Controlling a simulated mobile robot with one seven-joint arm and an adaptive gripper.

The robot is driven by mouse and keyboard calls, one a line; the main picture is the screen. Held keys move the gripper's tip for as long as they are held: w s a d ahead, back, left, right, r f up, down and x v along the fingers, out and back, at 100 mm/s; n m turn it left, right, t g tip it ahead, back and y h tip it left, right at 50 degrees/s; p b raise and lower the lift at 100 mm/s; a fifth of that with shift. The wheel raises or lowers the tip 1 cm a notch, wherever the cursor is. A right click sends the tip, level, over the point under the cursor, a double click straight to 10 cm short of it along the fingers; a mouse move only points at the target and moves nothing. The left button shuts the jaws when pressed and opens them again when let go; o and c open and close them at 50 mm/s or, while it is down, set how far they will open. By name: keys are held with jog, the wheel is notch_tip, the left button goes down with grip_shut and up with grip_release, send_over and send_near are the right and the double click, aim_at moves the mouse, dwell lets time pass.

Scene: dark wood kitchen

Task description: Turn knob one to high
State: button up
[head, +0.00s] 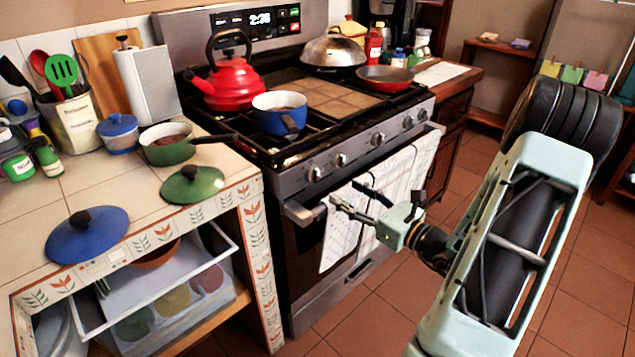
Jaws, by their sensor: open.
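My gripper (345,194) is open and empty in front of the oven door, below and a little right of the leftmost knob. It appears apart from the knobs and in front of the hanging towels (343,232).
The oven handle (300,212) juts out below the knobs, close to my gripper. A blue pot (280,110), red kettle (231,84) and red pan (385,77) sit on the stove top. The tiled counter (150,215) is at left. Open floor (375,305) lies in front.

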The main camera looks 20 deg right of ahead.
aim_at(317, 177)
jog(key=b+x, duration=0.1)
jog(key=x, duration=0.9)
jog(key=shift+w+a, duration=0.1)
jog(key=shift+w, duration=0.1)
jog(key=shift+c, duration=0.3)
jog(key=c, duration=1.1)
jog(key=shift+f+n+b, duration=0.1)
jog(key=shift+n+b, duration=0.25)
jog(key=shift+n, duration=0.05)
jog(key=n+b, duration=0.5)
jog(key=shift+s+a+f, duration=0.1)
jog(key=shift+a+f, duration=0.1)
jog(key=shift+f, duration=0.05)
jog(key=n+b, duration=0.3)
jog(key=shift+r, duration=0.1)
jog(key=shift+r+b, duration=0.1)
jog(key=shift+b, duration=0.25)
